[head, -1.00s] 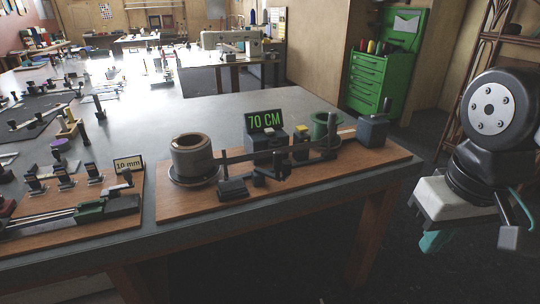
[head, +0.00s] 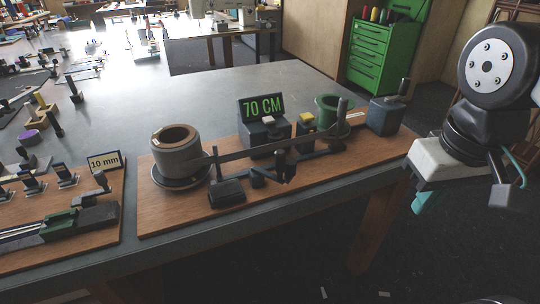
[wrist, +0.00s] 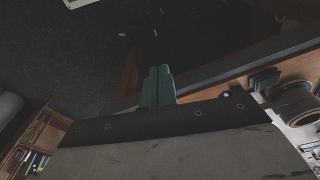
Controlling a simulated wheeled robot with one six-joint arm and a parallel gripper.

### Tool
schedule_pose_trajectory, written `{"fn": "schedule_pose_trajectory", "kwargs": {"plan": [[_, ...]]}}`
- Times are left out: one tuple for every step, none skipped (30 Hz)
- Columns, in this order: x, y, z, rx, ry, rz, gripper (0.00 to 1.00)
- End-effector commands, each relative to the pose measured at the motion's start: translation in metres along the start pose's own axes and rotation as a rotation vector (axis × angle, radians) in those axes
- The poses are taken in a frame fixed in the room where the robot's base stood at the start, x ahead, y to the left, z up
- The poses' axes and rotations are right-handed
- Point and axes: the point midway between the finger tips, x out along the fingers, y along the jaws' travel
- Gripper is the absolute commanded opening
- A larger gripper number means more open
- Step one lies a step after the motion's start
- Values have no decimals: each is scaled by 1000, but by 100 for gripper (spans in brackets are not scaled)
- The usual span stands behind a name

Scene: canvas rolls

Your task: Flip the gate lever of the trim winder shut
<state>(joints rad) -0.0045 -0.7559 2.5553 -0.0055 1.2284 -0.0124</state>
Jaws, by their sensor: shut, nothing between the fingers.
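The trim winder sits on a wooden board (head: 160,214) at the table's near edge. It has a grey roll (head: 175,158) on a round plate at left, a display reading 70 CM (head: 262,107), a long grey bar, and a green spool (head: 327,108) at right. A dark jointed lever piece (head: 284,167) stands in front of the bar, and a grey block with an upright handle (head: 386,113) is at the right end. I cannot tell which is the gate lever or its position. My gripper (head: 425,202) is shut and empty, right of the board, apart from it; its teal fingers (wrist: 157,86) show in the wrist view.
A second board with a 10 mm sign (head: 104,161) lies left of the winder. A green drawer cabinet (head: 371,58) stands beyond the table. Dark open floor (head: 400,265) lies below my gripper.

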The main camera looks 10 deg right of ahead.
Motion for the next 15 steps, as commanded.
{"fn": "schedule_pose_trajectory", "kwargs": {"plan": [[-2, -2, -5, -42, -4, 2, 0], [-4, -5, -9, -83, -8, 4, 0], [-6, -10, -17, -157, -14, 9, 0], [-9, -14, -25, -226, -19, 13, 0], [-12, -18, -33, -307, -25, 19, 0], [-16, -27, -47, -432, -35, 25, 0], [-18, -35, -58, -536, -44, 32, 0], [-20, -45, -69, -646, -53, 39, 0], [-23, -60, -85, -799, -64, 48, 0], [-25, -72, -96, -916, -73, 55, 0], [-25, -85, -107, -1031, -83, 62, 0], [-26, -103, -120, -1182, -95, 71, 0], [-26, -118, -129, -1293, -104, 78, 0], [-26, -132, -137, -1399, -114, 85, 0], [-25, -152, -146, -1532, -125, 93, 0]]}}
